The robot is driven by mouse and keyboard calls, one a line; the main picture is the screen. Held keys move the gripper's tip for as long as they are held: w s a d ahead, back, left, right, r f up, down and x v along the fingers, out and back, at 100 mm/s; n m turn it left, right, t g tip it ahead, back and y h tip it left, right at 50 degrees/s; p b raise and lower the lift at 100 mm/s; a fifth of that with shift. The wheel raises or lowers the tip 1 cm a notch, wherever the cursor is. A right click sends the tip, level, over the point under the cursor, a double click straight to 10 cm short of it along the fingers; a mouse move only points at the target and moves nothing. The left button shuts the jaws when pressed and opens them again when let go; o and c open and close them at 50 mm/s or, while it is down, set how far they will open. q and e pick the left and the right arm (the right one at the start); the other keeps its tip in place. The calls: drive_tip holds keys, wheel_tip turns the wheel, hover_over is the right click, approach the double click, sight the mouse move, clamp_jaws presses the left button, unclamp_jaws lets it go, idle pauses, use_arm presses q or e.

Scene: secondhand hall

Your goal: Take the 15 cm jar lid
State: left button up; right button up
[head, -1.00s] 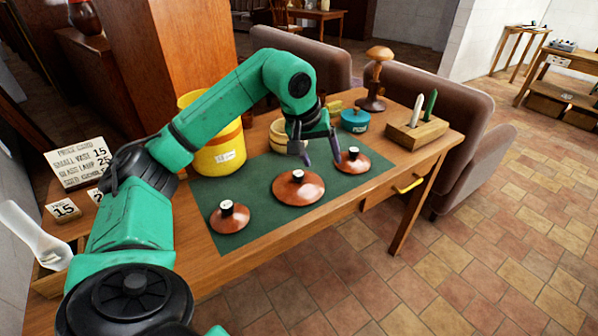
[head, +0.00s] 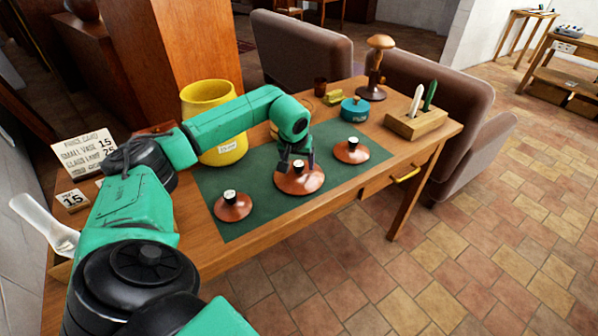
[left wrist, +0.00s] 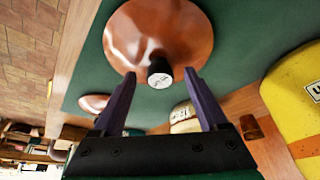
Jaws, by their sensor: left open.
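Three copper-coloured lids with dark knobs and white knob labels lie on a green mat (head: 262,215). The left lid (head: 232,212), the large middle lid (head: 312,183) and the right lid (head: 352,156) sit in a row; I cannot read their size labels. My left gripper (head: 296,165) is open over the middle lid. In the left wrist view the middle lid (left wrist: 160,28) fills the top, and its knob (left wrist: 160,76) shows between the open fingertips (left wrist: 161,77). I cannot tell whether the fingers touch it. Another lid (left wrist: 94,103) shows beyond the left finger.
A yellow bucket (head: 205,98) stands behind the mat; my arm crosses in front of it. A teal pot (head: 354,112), a wooden mushroom (head: 376,72) and a wooden block (head: 415,124) holding upright pieces stand at the back right. Price cards (head: 85,152) stand at the left.

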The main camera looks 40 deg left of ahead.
use_arm(q)
clamp_jaws()
